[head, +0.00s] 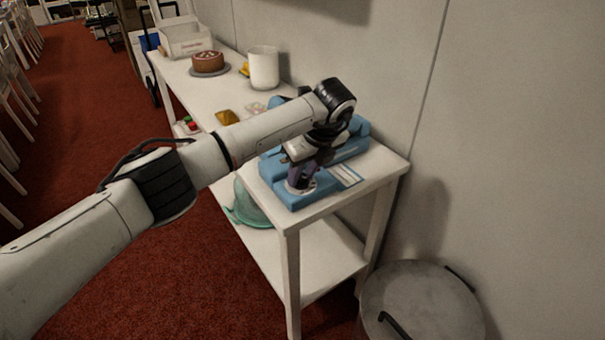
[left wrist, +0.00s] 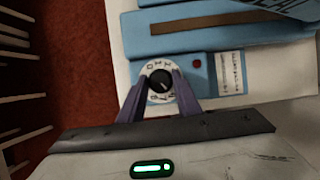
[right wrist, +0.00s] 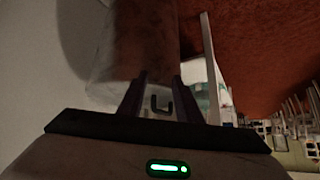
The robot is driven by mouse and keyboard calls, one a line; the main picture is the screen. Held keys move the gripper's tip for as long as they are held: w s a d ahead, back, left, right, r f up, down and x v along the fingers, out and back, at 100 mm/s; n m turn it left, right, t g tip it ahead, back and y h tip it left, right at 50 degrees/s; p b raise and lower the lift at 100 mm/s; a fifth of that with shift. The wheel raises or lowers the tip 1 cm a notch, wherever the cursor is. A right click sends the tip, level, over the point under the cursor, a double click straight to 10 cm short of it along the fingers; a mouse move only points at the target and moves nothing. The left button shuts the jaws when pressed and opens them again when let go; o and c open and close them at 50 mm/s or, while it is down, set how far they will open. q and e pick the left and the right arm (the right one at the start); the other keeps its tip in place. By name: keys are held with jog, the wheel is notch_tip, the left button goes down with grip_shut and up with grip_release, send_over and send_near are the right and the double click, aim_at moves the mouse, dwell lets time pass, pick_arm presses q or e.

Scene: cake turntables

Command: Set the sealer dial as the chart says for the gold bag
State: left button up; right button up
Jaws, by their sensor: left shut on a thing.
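The blue sealer (head: 288,192) sits on the near end of the white table. Its round white dial (left wrist: 148,70) with a black knob (left wrist: 160,82) is on the sealer's front. The knob's pointer and the small marks are too small to read surely. A white chart card (left wrist: 231,72) with lines of print lies beside the dial, past a red button (left wrist: 196,64); its text is unreadable. My left gripper (head: 300,180) points down and is shut on the knob, one finger on each side. A gold bag (head: 226,117) lies farther back on the table. My right gripper (right wrist: 160,98) is open and empty.
A white canister (head: 264,68), a brown cake (head: 208,62) and a white box (head: 186,42) stand farther back. A teal thing (head: 249,207) is on the lower shelf. A grey lidded bin (head: 425,300) stands right of the table, near the wall.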

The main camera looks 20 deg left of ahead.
pick_arm(q)
jog(key=o, duration=0.8)
jog(key=v, duration=1)
jog(key=shift+r+b, duration=0.15)
jog(key=shift+b, duration=0.15)
